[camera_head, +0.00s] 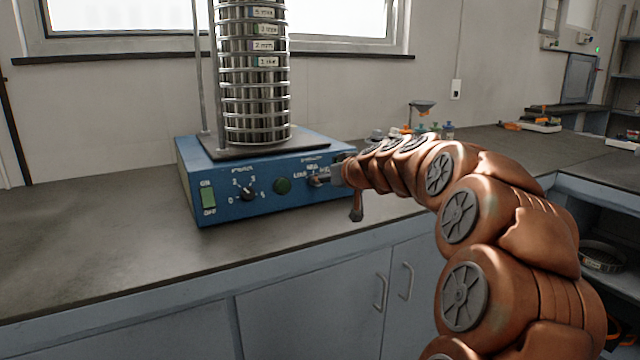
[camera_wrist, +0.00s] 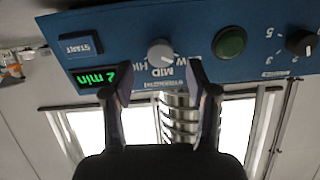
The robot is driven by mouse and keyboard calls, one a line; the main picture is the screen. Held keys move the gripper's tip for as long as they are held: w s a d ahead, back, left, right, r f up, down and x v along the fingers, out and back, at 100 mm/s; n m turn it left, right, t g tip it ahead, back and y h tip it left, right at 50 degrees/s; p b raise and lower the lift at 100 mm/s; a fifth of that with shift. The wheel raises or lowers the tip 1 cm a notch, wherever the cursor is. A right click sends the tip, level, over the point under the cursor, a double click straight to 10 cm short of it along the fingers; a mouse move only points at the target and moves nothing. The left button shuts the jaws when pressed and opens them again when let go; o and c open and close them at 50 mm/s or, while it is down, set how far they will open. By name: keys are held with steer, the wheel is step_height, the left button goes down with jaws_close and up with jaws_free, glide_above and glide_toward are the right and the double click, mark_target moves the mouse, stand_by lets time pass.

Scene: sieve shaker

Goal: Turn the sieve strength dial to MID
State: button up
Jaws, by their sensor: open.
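The sieve shaker is a blue box (camera_head: 260,207) on the bench, carrying a tall stack of metal sieves (camera_head: 255,95). The strength dial (camera_wrist: 160,53) is a small grey knob, with LOW, MID and HIGH lettering beside it, seen upside down in the wrist view. Which mark it points to I cannot tell. My gripper (camera_wrist: 153,82) is open in front of the panel, its two fingers on either side of the dial's line and apart from each other. I cannot tell whether they touch the dial. In the head view my gripper (camera_head: 328,180) partly hides the dial area.
Beside the dial are a green button (camera_wrist: 229,42), a black numbered knob (camera_wrist: 300,42), a START button (camera_wrist: 80,45) and a lit green display (camera_wrist: 97,76). A power switch (camera_head: 208,196) is at the panel's left. The bench left of the shaker is clear.

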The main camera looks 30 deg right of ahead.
mark_target(320, 185)
steer(key=shift+x, duration=1.95)
jaws_close()
steer(key=shift+a+m, duration=0.1)
steer(key=shift+m, duration=0.2)
steer(key=m+p, duration=0.1)
steer(key=m, duration=0.1)
steer(key=m+p, duration=0.2)
steer(key=shift+r+m, duration=0.25)
steer(key=shift+m, duration=0.05)
steer(key=m+p, duration=0.2)
steer(key=shift+f+m+y, duration=0.1)
steer(key=shift+m+y, duration=0.2)
steer(key=shift+f+m+t+p, duration=0.1)
steer(key=shift+m+t+p, duration=0.2)
steer(key=shift+m+p, duration=1.35)
steer(key=shift+m, duration=0.45)
